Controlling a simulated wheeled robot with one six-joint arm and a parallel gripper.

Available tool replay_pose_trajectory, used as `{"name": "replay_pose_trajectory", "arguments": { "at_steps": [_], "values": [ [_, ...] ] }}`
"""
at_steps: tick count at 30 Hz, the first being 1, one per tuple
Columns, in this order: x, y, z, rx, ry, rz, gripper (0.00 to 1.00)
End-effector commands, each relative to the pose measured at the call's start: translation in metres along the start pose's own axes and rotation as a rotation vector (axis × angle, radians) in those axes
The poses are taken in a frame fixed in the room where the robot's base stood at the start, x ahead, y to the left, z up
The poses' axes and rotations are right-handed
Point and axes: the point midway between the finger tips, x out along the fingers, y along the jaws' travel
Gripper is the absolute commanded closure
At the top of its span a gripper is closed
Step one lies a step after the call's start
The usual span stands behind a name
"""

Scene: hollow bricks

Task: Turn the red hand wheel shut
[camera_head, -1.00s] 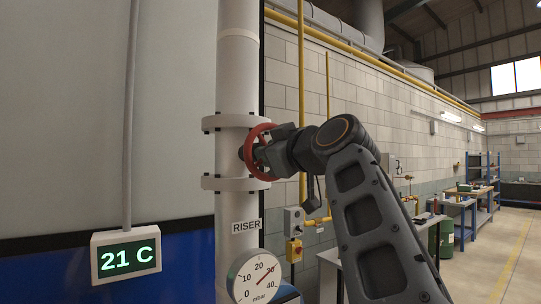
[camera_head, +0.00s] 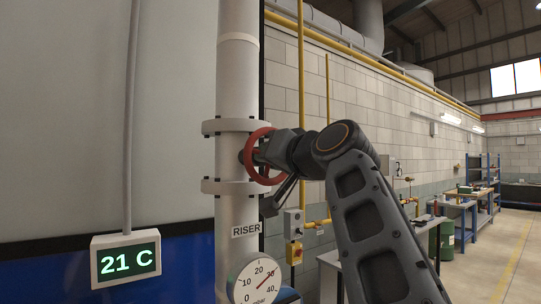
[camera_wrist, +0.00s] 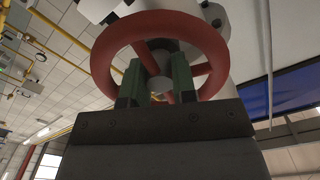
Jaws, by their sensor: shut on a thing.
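The red hand wheel (camera_head: 266,181) is on the front of a valve in the white vertical pipe, between two flanges. In the wrist view the wheel (camera_wrist: 160,23) fills the upper middle, with its rim, spokes and grey hub in sight. My gripper (camera_head: 263,156) is at the wheel, coming from the right. In the wrist view the two green fingers of my gripper (camera_wrist: 158,82) reach inside the rim, one on each side of the hub area. They are shut on the wheel; the exact contact is partly hidden.
A round mbar gauge (camera_head: 256,281) and a RISER label (camera_head: 245,230) are on the pipe below the wheel. A display reading 21 C (camera_head: 126,259) is at the lower left. A yellow gas pipe (camera_head: 301,100) and control boxes (camera_head: 293,224) are on the wall behind.

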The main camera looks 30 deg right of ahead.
Motion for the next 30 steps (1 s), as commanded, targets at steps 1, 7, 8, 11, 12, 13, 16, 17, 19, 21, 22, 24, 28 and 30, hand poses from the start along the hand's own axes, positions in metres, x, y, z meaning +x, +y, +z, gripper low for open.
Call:
{"name": "replay_pose_trajectory", "arguments": {
  "at_steps": [1, 7, 8, 11, 12, 13, 16, 17, 19, 21, 22, 24, 28, 30],
  "values": [
    [0.0003, 0.0001, 0.0005, 0.046, -0.004, 0.0, 0.98],
    [0.0002, -0.0001, 0.0002, 0.235, -0.004, 0.001, 0.98],
    [0.0002, -0.0002, 0.0001, 0.263, -0.004, 0.001, 0.98],
    [0.0004, 0.0001, 0.0002, 0.358, -0.004, 0.002, 0.98],
    [0.0005, 0.0002, 0.0002, 0.396, -0.004, 0.002, 0.98],
    [0.0005, 0.0002, 0.0002, 0.425, -0.004, 0.002, 0.98],
    [0.0004, 0.0, 0.0001, 0.521, -0.004, 0.002, 0.98],
    [0.0004, 0.0, 0.0002, 0.549, -0.005, 0.002, 0.98],
    [0.0003, -0.0002, 0.0001, 0.615, -0.005, 0.002, 0.98],
    [0.0002, -0.0005, -0.0001, 0.681, -0.004, 0.002, 0.98],
    [0.0002, -0.0004, -0.0001, 0.71, -0.004, 0.002, 0.98],
    [0.0004, -0.0002, -0.0001, 0.777, -0.004, 0.003, 0.98],
    [0.0005, -0.0001, -0.0002, 0.9, -0.004, 0.004, 0.98],
    [0.0003, -0.0004, -0.0004, 0.966, -0.004, 0.003, 0.98]
  ]
}}
